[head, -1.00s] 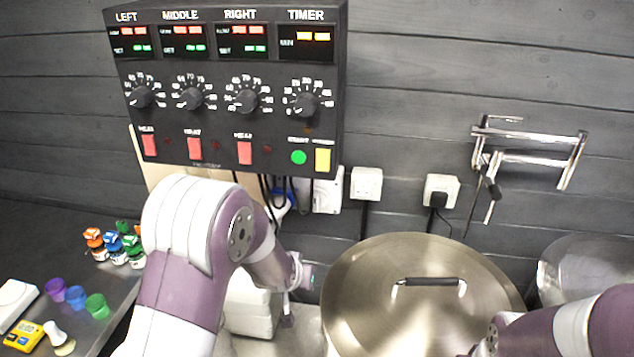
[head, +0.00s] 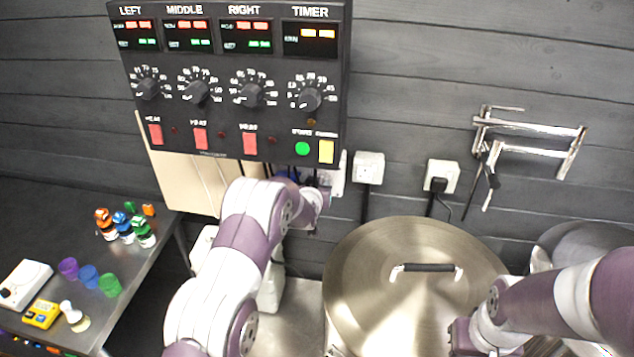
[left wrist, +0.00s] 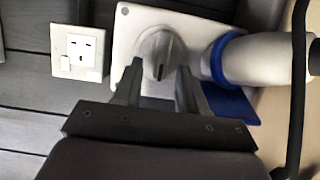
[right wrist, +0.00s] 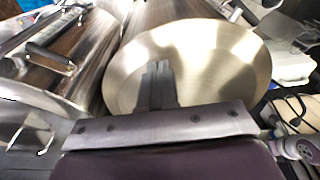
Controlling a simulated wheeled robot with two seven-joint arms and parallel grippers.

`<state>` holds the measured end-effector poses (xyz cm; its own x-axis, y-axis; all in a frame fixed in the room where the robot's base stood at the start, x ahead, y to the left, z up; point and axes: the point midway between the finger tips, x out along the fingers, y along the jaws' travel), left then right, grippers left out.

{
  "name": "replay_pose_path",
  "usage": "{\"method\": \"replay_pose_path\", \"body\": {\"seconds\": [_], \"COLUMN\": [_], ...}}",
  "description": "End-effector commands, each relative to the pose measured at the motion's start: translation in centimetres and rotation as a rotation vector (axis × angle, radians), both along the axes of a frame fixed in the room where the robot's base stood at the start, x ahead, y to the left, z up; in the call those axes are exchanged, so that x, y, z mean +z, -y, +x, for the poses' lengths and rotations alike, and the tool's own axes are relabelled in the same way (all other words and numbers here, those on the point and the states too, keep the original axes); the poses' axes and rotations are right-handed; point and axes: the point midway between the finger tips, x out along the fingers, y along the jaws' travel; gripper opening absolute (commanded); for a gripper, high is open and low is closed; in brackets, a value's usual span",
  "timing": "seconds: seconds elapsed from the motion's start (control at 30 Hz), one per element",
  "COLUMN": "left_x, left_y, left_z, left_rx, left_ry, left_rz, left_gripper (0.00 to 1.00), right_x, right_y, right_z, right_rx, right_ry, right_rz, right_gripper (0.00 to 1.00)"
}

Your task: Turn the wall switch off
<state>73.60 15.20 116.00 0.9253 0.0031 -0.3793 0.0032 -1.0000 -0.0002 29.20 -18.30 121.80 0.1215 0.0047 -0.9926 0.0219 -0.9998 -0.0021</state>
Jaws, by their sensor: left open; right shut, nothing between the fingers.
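The wall switch (left wrist: 160,55) is a grey rotary knob on a white plate, upper middle of the left wrist view. In the head view only a white edge of its plate (head: 338,178) shows beside my left arm. My left gripper (left wrist: 160,82) is open, its fingertips on either side of the knob's lower part. Whether they touch it I cannot tell. My right gripper (right wrist: 160,75) is shut and empty, seen above the steel pot lid (right wrist: 215,65).
A white connector with a blue ring (left wrist: 255,60) joins the switch's right side. A white socket (left wrist: 80,52) is on its left. The control panel (head: 230,80) hangs above my left arm. The large lidded pot (head: 415,280) stands to its right. Small bottles and cups are at left.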

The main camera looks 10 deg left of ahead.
Motion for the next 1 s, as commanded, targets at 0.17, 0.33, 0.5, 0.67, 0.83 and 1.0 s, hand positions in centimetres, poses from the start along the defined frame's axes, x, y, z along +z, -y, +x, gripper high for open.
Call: {"method": "replay_pose_path", "body": {"seconds": [0.17, 0.33, 0.5, 0.67, 0.83, 1.0], "left_x": [-0.1, -0.1, 0.0, -0.1, -0.3, -0.6], "left_y": [0.0, 0.0, 0.0, 0.0, -0.2, -0.5], "left_z": [0.1, 0.1, 0.1, 0.1, 0.1, 0.1], "left_rx": [0.000, 0.000, 0.000, 0.001, 0.000, 0.000], "left_ry": [0.000, 0.000, 0.000, 0.000, 0.003, 0.004], "left_rz": [0.000, 0.000, 0.000, -0.007, -0.050, -0.151], "left_gripper": [0.41, 0.09, 0.00, 0.00, 0.00, 0.00], "right_x": [0.0, 0.0, 0.0, -0.3, -1.5, -3.6], "right_y": [0.0, 0.0, 0.0, 0.0, 0.0, 0.0], "right_z": [0.0, 0.0, 0.0, 0.0, 0.0, 0.0], "right_rx": [0.000, 0.000, 0.000, 0.000, 0.000, 0.000], "right_ry": [0.000, 0.000, 0.000, 0.000, 0.000, 0.000], "right_rz": [0.000, 0.000, 0.000, 0.000, 0.000, 0.000], "right_gripper": [0.00, 0.00, 0.00, 0.00, 0.00, 0.00]}}
